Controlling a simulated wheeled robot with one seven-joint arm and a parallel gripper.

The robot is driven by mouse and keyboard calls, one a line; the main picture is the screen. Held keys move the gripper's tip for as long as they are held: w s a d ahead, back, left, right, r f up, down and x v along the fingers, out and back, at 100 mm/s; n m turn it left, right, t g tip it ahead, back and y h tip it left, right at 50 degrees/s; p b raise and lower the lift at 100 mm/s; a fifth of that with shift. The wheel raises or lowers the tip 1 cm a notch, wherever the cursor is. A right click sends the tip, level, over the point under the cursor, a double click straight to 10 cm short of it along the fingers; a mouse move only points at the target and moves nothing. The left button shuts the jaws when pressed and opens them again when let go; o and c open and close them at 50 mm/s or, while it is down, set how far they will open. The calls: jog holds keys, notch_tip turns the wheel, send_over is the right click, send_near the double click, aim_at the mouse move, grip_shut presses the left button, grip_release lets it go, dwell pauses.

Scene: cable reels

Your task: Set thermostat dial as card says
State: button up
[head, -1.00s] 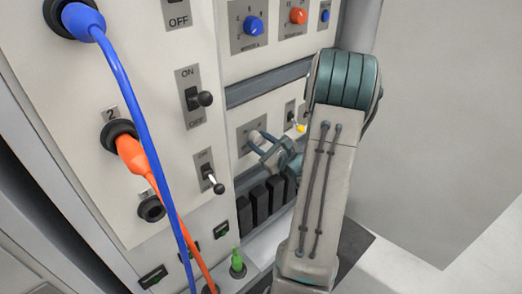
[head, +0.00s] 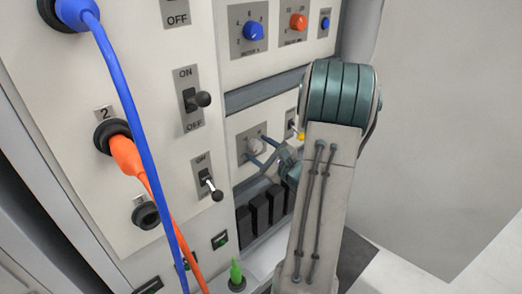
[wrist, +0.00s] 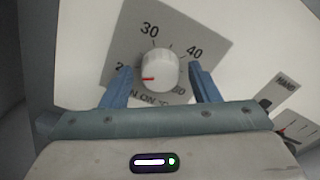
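The thermostat dial, a white round knob (wrist: 158,70) with a red pointer mark, sits on a grey plate marked 20, 30, 40 and more. The mark points left, close to the partly hidden 20. In the head view the dial (head: 256,147) is on the lower right panel. My gripper (wrist: 160,76) is open, its two blue fingers spread left and right of the dial with gaps. In the head view my gripper (head: 265,160) is just below and in front of the dial. I cannot make out a card in these views.
A toggle switch (wrist: 266,104) marked HAND is right of the dial. In the head view, blue (head: 253,31) and orange (head: 298,22) knobs are above. Black-handled switches and a blue cable (head: 120,85) and orange cable (head: 125,153) are left. Black blocks (head: 260,211) are below.

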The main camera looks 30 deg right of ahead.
jog(key=shift+s, duration=0.15)
jog(key=s+d, duration=0.2)
jog(key=s, duration=1.1)
jog(key=shift+s, duration=0.25)
